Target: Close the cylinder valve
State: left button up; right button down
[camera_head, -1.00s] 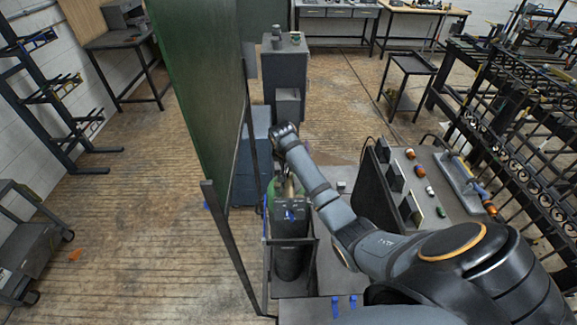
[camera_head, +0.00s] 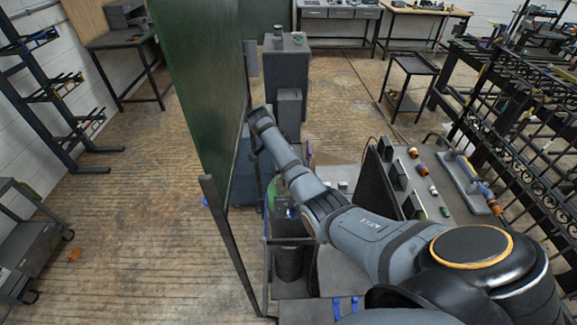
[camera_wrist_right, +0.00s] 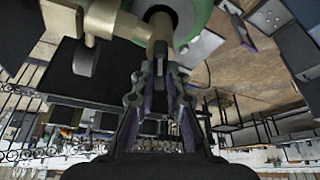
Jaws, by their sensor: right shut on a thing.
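The gas cylinder (camera_head: 272,196), with a green top, stands upright in a dark frame in the head view. My right forearm hides much of it. In the right wrist view, the cylinder's green shoulder (camera_wrist_right: 203,14) is at the top edge, with the brass-coloured cylinder valve (camera_wrist_right: 160,32) in front of it. My right gripper (camera_wrist_right: 160,72) has its fingers close together at the valve's near end and is shut on it. The exact contact is partly hidden by the fingers. In the head view, the right gripper's fingers are hidden. My left gripper is not in view.
A brass fitting with a round gauge-like part (camera_wrist_right: 86,57) juts out left of the valve. A tall green screen (camera_head: 203,100) stands close left of the cylinder. A bench with small parts (camera_head: 445,190) is at the right. Open wooden floor lies left of the screen.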

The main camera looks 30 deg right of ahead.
jog(key=m+b, duration=0.1)
jog(key=m+g+b, duration=0.1)
jog(key=m, duration=0.1)
jog(key=shift+w+m+y+b, duration=0.2)
jog(key=shift+m+y+b, duration=0.1)
jog(key=shift+b, duration=0.1)
jog(key=shift+m+g+b, duration=0.3)
jog(key=shift+m+b, duration=0.2)
jog(key=shift+m, duration=0.1)
jog(key=shift+r, duration=0.1)
jog(key=c, duration=1.4)
grip_release()
